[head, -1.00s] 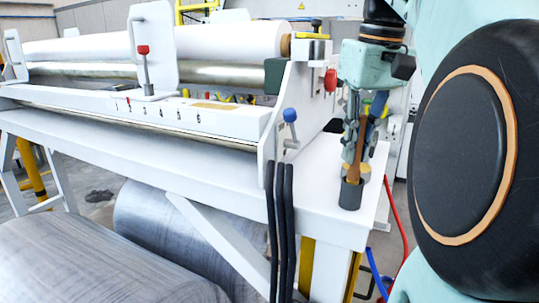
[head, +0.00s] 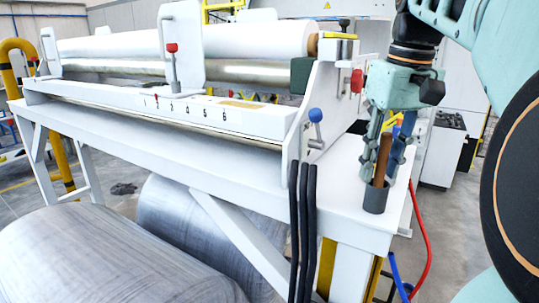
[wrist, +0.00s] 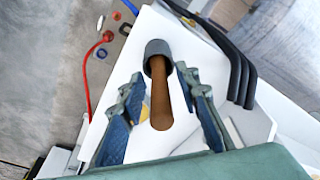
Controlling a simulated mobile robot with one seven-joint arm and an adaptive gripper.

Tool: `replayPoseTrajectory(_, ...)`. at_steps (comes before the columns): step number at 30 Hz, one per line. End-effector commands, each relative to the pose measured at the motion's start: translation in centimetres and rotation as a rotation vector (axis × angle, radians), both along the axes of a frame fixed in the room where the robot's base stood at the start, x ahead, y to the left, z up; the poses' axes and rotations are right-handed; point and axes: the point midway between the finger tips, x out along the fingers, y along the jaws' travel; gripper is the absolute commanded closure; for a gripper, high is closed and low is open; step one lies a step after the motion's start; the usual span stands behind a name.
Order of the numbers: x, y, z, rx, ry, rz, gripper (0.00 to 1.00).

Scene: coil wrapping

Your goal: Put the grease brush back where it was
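The grease brush (head: 382,158) shows as a brown handle standing, slightly tilted, in a dark grey cup (head: 375,200) at the right end of the white table. Its lower end is hidden inside the cup. My gripper (head: 380,173) points down over the cup, with one finger on each side of the handle. In the wrist view, the handle (wrist: 160,100) runs into the cup (wrist: 156,47) between my spread fingers (wrist: 158,80). Gaps show on both sides, so the gripper is open and not holding it.
The white machine table (head: 345,205) carries rollers and a side plate with a blue-knobbed lever (head: 315,116), left of the cup. Black cables (head: 302,230) hang over its front edge. A red hose (head: 425,250) hangs right. Large grey coils (head: 110,255) lie in front.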

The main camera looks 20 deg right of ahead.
Motion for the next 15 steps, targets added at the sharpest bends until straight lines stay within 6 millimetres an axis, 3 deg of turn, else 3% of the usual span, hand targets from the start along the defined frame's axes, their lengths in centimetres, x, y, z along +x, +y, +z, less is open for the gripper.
replayPoseTrajectory(7,-0.1,-0.1,1.0,-0.001,-0.001,-0.002,0.70)
replayPoseTrajectory(15,-0.6,0.0,4.8,-0.002,-0.001,-0.004,0.70)
